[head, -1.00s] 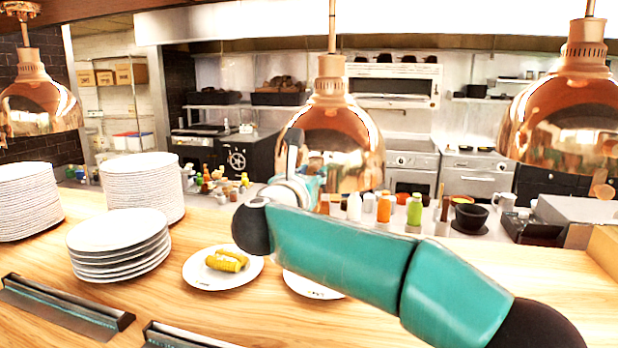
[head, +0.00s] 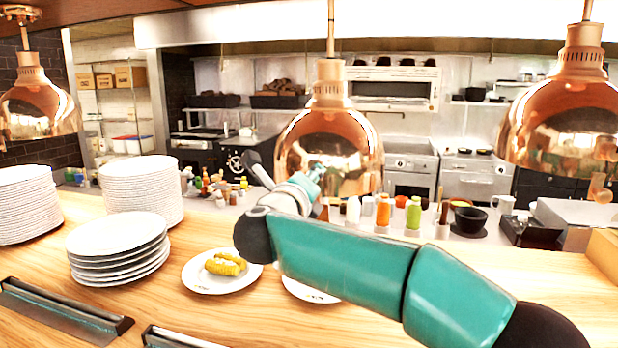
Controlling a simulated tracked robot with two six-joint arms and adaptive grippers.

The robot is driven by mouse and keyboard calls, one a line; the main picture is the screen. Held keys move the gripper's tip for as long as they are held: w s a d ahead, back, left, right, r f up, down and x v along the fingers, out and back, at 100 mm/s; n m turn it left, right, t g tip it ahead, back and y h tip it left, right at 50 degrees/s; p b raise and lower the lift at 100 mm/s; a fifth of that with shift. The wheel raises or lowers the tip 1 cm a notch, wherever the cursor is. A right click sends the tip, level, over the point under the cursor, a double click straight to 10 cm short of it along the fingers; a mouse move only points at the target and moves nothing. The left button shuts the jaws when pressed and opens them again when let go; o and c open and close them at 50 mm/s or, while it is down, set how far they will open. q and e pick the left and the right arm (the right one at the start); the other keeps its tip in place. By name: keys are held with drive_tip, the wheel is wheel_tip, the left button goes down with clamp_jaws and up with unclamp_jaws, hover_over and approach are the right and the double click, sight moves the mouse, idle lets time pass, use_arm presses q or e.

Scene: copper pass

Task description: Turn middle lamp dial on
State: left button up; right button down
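The middle lamp (head: 335,140) is a copper dome hanging from a rod at the centre of the head view. Its dial cannot be made out clearly; my gripper and arm cover the area at and below its lower left rim. My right arm comes in from the lower right. Its gripper (head: 287,170) is in front of the lamp's lower left side, with a dark part pointing up-left and a teal part overlapping the dome. Whether it touches the lamp, and how far its fingers are apart, cannot be told. My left gripper is not in view.
Copper lamps hang at left (head: 38,105) and right (head: 565,120). Stacked plates (head: 118,245) stand on the wooden counter (head: 215,318) at left.

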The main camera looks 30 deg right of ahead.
drive_tip(key=shift+n+p, duration=1.1)
drive_tip(key=shift+n, duration=2)
drive_tip(key=shift+f, duration=0.1)
drive_tip(key=c, duration=0.9)
unclamp_jaws()
drive_tip(key=shift+w, duration=0.1)
drive_tip(key=v, duration=1.2)
